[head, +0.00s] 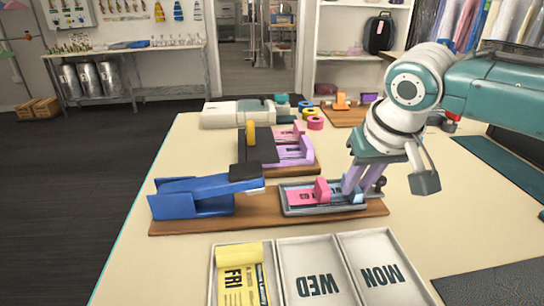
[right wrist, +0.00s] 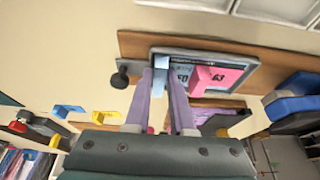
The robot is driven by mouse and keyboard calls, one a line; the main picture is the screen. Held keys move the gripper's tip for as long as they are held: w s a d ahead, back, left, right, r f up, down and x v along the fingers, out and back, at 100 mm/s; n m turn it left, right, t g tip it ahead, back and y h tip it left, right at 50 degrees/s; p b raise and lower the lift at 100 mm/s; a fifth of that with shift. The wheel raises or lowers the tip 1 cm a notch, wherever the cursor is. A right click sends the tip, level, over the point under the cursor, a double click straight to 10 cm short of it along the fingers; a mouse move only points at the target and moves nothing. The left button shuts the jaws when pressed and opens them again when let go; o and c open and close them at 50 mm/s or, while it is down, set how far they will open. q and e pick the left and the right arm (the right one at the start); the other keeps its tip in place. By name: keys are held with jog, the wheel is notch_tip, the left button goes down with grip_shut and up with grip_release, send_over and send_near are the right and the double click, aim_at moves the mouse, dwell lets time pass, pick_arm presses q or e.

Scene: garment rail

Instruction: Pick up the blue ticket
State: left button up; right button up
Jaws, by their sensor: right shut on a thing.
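The blue ticket (right wrist: 160,64) has a raised light-blue tab between the fingertips of my right gripper (right wrist: 161,74). Its flat printed part lies in a grey tray, and the ticket also shows in the head view (head: 358,197), partly hidden by the fingers. My right gripper (head: 355,182) points down with purple fingers and is shut on the tab. A pink ticket (head: 321,190) with its own raised tab lies beside it in the tray; it also shows in the right wrist view (right wrist: 205,78). My left gripper is not in view.
The grey tray (head: 292,211) sits on a wooden board (head: 190,227) with a blue stapler-like device (head: 195,198). Behind is another board with purple and pink pieces (head: 292,152). In front are trays marked FRI, WED (head: 312,255) and MON (head: 375,262); FRI holds a yellow pad (head: 240,280).

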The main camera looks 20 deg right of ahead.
grip_shut()
jog(key=shift+r, duration=0.5)
notch_tip(320, 180, up, 24)
jog(key=p, duration=0.8)
jog(key=shift+p, duration=0.3)
